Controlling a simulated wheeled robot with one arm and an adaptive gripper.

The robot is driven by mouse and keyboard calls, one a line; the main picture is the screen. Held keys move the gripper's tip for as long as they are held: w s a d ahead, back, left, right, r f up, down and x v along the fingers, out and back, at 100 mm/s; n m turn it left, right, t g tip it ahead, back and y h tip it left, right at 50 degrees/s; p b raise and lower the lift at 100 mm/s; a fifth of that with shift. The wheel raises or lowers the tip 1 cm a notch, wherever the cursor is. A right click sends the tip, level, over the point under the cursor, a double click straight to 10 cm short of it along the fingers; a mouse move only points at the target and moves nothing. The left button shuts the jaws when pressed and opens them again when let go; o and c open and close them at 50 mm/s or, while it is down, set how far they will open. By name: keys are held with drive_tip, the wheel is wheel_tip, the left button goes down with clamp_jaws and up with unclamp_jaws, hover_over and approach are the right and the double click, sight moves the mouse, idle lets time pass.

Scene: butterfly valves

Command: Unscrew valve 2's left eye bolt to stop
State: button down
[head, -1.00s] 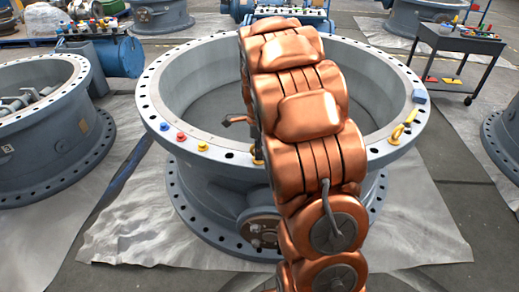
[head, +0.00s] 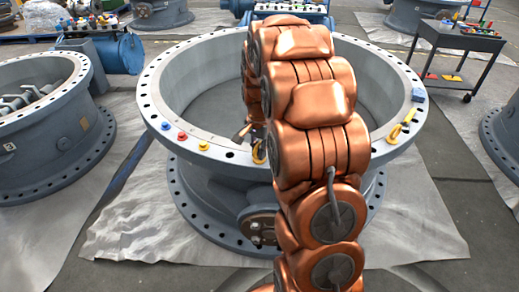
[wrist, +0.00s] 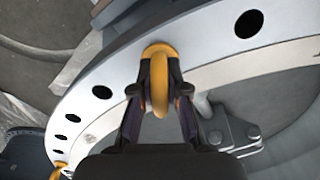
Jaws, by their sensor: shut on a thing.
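The valve in front of me is a wide grey ring body with a pale, drilled top flange (head: 222,152). A yellow eye bolt (head: 259,152) stands on its near rim, just left of my copper arm. In the wrist view, the eye bolt's yellow ring (wrist: 160,60) sits upright between the dark fingertips of my gripper (wrist: 161,92), which is shut on it. In the head view, the gripper is mostly hidden behind my arm. Another yellow eye bolt (head: 395,134) stands on the right rim. The bolt's thread is hidden.
Blue (head: 165,126), red (head: 182,136) and yellow (head: 203,146) small pieces sit on the flange's left side. A blue block (head: 418,95) lies at the right rim. Another valve (head: 45,150) stands left, a tool cart (head: 460,40) back right. Grey sheeting surrounds the valve.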

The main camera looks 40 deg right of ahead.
drive_tip(key=n, duration=0.6)
drive_tip(key=shift+s+p, duration=0.1)
drive_tip(key=shift+p, duration=0.2)
drive_tip(key=n, duration=0.5)
drive_tip(key=shift+n+p, duration=0.35)
drive_tip(key=shift+n, duration=0.05)
drive_tip(key=n+p, duration=0.1)
drive_tip(key=n, duration=0.4)
drive_tip(key=shift+s, duration=0.1)
drive_tip(key=n+p, duration=0.2)
drive_tip(key=n, duration=0.4)
drive_tip(key=n+p, duration=0.3)
drive_tip(key=n, duration=0.3)
drive_tip(key=n+p, duration=0.3)
drive_tip(key=n, duration=0.2)
drive_tip(key=shift+n, duration=0.3)
drive_tip(key=n+p, duration=0.3)
drive_tip(key=n, duration=0.2)
drive_tip(key=shift+r+n, duration=0.15)
drive_tip(key=shift+n, duration=0.15)
drive_tip(key=n+p, duration=0.3)
drive_tip(key=n, duration=0.2)
drive_tip(key=shift+d, duration=0.1)
drive_tip(key=shift+f+n, duration=0.2)
drive_tip(key=shift+n, duration=0.1)
